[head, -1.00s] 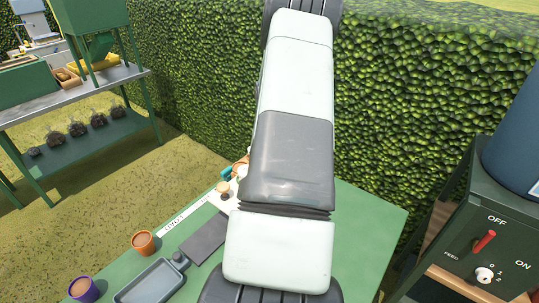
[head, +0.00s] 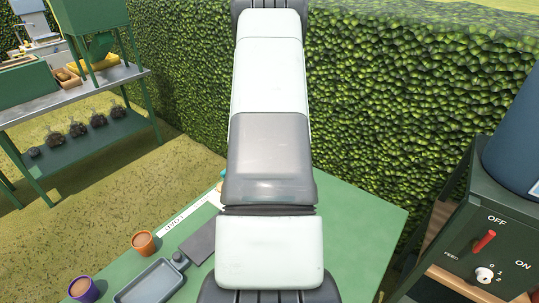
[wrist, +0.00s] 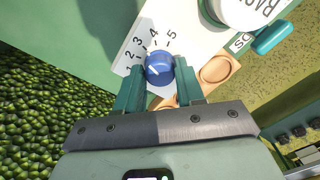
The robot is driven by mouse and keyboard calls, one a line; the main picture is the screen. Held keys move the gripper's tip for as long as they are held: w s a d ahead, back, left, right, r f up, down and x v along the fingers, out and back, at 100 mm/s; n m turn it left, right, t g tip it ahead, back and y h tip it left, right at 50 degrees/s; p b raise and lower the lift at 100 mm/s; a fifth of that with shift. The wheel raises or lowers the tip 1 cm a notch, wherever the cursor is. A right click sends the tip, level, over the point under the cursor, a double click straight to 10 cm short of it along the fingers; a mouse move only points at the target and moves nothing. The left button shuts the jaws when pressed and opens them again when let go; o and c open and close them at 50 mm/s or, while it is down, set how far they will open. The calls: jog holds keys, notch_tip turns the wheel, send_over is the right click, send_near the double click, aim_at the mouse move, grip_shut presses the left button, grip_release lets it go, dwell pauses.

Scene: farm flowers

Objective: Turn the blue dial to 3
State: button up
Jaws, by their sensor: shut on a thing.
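The blue dial (wrist: 159,66) shows in the wrist view on a pale plate (wrist: 190,40) printed with the numbers 1 to 5 in an arc. A short white mark shows on the dial's face, on the side toward the low numbers; its exact setting is hard to read. My gripper (wrist: 159,73) has its two green fingers on either side of the dial and is shut on it. In the head view my arm hides the dial and the gripper.
Beside the dial are a white round container (wrist: 245,12), a teal object (wrist: 271,36) and tan round pieces (wrist: 215,70). The green table (head: 355,225) also holds an orange pot (head: 143,242), a purple pot (head: 83,289) and a grey tray (head: 150,283). A hedge stands behind.

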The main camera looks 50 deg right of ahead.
dwell(0.4)
jog(key=o, duration=1)
jog(key=shift+o, duration=0.2)
notch_tip(320, 180, up, 11)
jog(key=shift+f, duration=0.1)
